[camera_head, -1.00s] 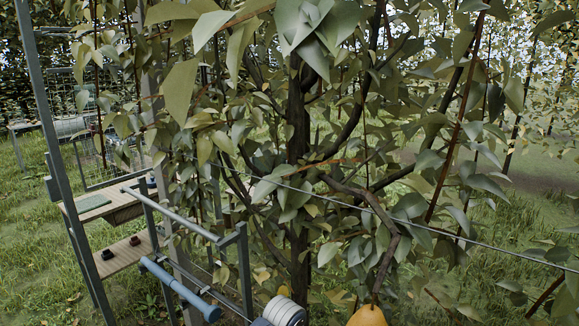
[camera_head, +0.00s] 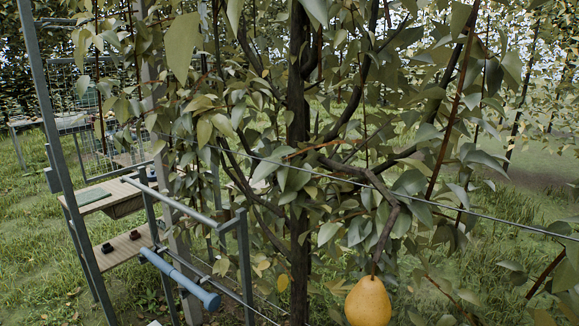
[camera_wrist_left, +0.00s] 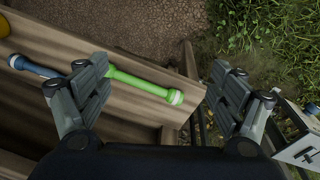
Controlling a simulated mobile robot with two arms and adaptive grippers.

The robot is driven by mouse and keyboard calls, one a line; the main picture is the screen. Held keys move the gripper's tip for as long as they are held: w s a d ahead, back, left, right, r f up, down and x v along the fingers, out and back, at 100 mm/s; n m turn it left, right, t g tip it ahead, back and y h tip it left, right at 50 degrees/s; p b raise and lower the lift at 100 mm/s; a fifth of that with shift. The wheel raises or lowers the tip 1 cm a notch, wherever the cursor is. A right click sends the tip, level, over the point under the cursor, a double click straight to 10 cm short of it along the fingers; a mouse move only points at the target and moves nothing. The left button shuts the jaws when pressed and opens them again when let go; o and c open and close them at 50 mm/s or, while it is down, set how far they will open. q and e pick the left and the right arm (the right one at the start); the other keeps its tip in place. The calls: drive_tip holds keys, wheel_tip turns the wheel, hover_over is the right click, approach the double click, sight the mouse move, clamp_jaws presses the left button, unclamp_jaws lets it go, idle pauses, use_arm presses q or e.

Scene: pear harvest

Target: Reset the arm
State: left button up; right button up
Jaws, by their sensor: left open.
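My left gripper (camera_wrist_left: 160,76) shows in the left wrist view, its two dark fingers spread wide with nothing held between them. It is above a wooden plank structure (camera_wrist_left: 70,45). A green rod-like handle (camera_wrist_left: 140,82) with a pale end lies across the view between the fingers, seemingly below them; contact cannot be told. My left arm and gripper do not show in the head view now. My right gripper is in neither view.
A yellow pear (camera_head: 368,302) hangs from a branch of the leafy tree (camera_head: 298,90). A metal frame with a blue tube (camera_head: 180,281) and wooden shelves (camera_head: 128,250) stands at left. A thin wire crosses the branches. Grass lies around.

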use_arm(q)
drive_tip(key=s+a+f+b, duration=0.1)
drive_tip(key=s+a+f, duration=0.3)
drive_tip(key=s, duration=0.7)
drive_tip(key=s+a+f+b, duration=0.1)
drive_tip(key=s+a+f, duration=0.4)
drive_tip(key=s+f, duration=0.4)
drive_tip(key=s+a+f+n+y+b, duration=0.1)
drive_tip(key=s+a+f, duration=0.4)
drive_tip(key=s, duration=0.8)
drive_tip(key=shift+s+f, duration=0.4)
drive_tip(key=shift+f, duration=0.35)
drive_tip(key=shift+a, duration=0.1)
